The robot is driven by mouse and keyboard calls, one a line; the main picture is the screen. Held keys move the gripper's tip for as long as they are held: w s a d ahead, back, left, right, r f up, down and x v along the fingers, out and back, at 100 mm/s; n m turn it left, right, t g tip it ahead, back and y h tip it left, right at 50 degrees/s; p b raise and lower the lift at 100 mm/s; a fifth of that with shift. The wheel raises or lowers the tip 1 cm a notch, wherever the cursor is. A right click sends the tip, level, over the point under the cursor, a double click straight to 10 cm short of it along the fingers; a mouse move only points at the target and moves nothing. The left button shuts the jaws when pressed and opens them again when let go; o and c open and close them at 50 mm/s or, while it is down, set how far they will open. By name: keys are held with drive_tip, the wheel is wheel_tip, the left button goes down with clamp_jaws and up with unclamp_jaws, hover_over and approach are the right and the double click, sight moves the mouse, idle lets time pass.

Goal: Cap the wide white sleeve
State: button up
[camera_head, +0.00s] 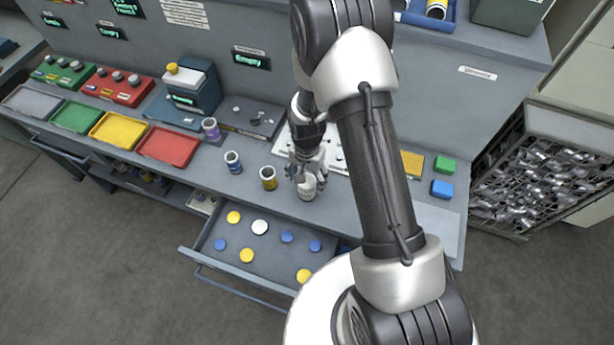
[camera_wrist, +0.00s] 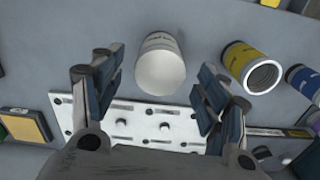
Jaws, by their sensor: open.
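The wide white sleeve (camera_head: 308,188) stands upright on the bench top, just below my gripper (camera_head: 306,172), which partly hides it in the head view. In the wrist view the white sleeve (camera_wrist: 163,42) shows a smooth, closed white end, which looks like a white cap (camera_wrist: 159,72) seated on it. My gripper (camera_wrist: 157,72) is open, with its two fingers apart on either side of the sleeve's end in that view. I cannot tell whether they touch it; a gap shows on both sides.
A yellow sleeve (camera_head: 268,178), a blue sleeve (camera_head: 233,162) and a purple sleeve (camera_head: 211,129) stand to the left, the yellow one open-topped. The open drawer (camera_head: 213,262) in front holds loose yellow, blue and white caps. A white plate with pegs (camera_wrist: 140,128) lies close by.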

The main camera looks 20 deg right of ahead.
wheel_tip(320, 180, up, 12)
idle(0.6)
idle(0.4)
